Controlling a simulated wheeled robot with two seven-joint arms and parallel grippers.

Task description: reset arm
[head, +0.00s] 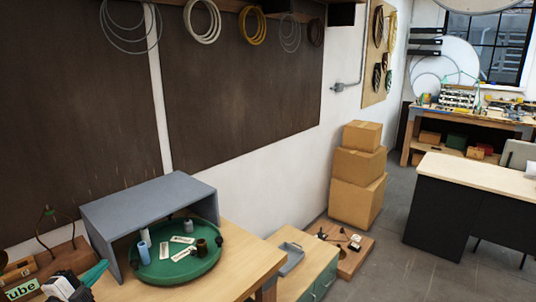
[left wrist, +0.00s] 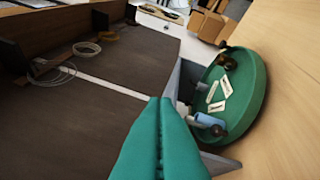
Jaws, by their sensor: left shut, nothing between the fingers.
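My left gripper (head: 95,273) shows at the lower left edge of the head view, with teal fingers. In the left wrist view its fingers (left wrist: 163,103) lie together with nothing between them. It is apart from the round green tray (head: 195,268), to the left of it in the head view. The tray stands on the wooden bench, partly under a grey open-fronted box (head: 145,205). It holds white labels, small blue-grey cylinders and dark brown parts. My right gripper does not show in either view.
A thin-armed lamp (head: 47,213) and a box marked "tube" (head: 22,289) are near my left gripper. The light wood bench top (head: 230,240) is bare right of the tray. Cardboard boxes (head: 357,190) are stacked by the wall. Cable coils (head: 202,20) hang above.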

